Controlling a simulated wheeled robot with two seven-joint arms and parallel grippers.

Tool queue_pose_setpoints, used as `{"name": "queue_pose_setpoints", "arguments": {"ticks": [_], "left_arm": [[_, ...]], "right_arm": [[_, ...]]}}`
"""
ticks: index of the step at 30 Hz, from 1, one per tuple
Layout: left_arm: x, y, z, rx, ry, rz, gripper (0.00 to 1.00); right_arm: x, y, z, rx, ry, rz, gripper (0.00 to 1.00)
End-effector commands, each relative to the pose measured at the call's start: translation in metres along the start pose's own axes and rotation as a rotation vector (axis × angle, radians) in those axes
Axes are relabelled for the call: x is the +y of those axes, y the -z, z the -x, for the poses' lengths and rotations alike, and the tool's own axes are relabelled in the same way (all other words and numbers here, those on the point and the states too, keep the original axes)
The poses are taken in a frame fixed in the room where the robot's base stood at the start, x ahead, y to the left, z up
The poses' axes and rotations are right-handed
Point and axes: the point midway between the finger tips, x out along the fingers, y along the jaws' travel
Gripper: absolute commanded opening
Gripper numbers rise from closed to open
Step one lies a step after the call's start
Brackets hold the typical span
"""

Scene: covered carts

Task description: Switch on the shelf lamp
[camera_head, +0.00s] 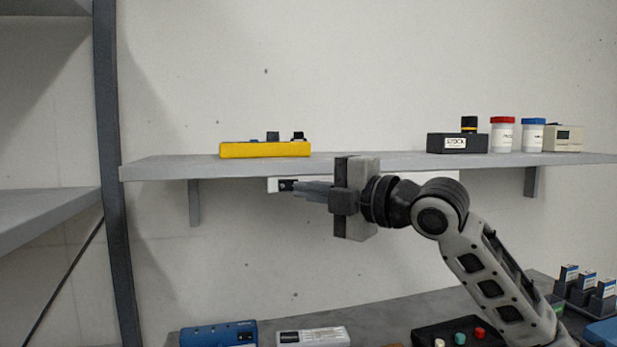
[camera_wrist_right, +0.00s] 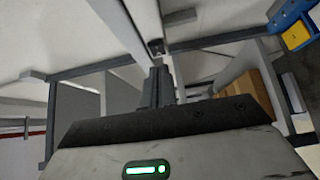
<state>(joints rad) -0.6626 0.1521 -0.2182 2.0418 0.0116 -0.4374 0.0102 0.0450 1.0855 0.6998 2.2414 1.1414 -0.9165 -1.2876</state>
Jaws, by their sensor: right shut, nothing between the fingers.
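The shelf lamp (camera_head: 274,185) is a slim white bar fixed under the wall shelf (camera_head: 400,161). A dark switch (camera_head: 287,185) sits near its left end. My right gripper (camera_head: 303,188) is shut and empty, its fingertips pointing left at the switch, very close to it. I cannot tell whether they touch it. My gripper and wrist hide the middle of the lamp. In the right wrist view, the shut fingers (camera_wrist_right: 158,82) point at the small dark switch (camera_wrist_right: 157,47) at the end of the pale lamp bar (camera_wrist_right: 122,25). No glow from the lamp shows. My left gripper is out of view.
On the shelf stand a yellow block (camera_head: 265,149), a black stock box (camera_head: 457,143), two lidded white jars (camera_head: 502,136) and a beige device (camera_head: 562,138). A grey rack post (camera_head: 108,170) rises at the left. Boxes, including a blue one (camera_head: 218,335), lie on the lower surface.

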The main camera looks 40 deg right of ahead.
Motion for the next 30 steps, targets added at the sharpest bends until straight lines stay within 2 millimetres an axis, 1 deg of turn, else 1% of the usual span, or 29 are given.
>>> {"name": "queue_pose_setpoints", "arguments": {"ticks": [3,6,17,21,27,30], "left_arm": [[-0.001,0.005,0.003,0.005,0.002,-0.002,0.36],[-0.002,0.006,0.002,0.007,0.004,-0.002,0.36],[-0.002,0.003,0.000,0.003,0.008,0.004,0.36],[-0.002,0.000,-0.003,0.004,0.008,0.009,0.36],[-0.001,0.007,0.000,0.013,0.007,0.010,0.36],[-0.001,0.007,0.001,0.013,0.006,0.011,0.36]], "right_arm": [[0.001,-0.009,-0.010,0.001,0.003,-0.002,0.00],[0.001,-0.013,-0.013,0.001,0.001,0.001,0.00],[-0.001,-0.015,-0.015,0.001,0.001,0.001,0.00],[-0.002,-0.022,-0.018,-0.001,0.000,0.003,0.00],[-0.001,-0.021,-0.018,0.001,0.001,0.001,0.00],[-0.001,-0.017,-0.017,0.005,0.000,0.002,0.00]]}}
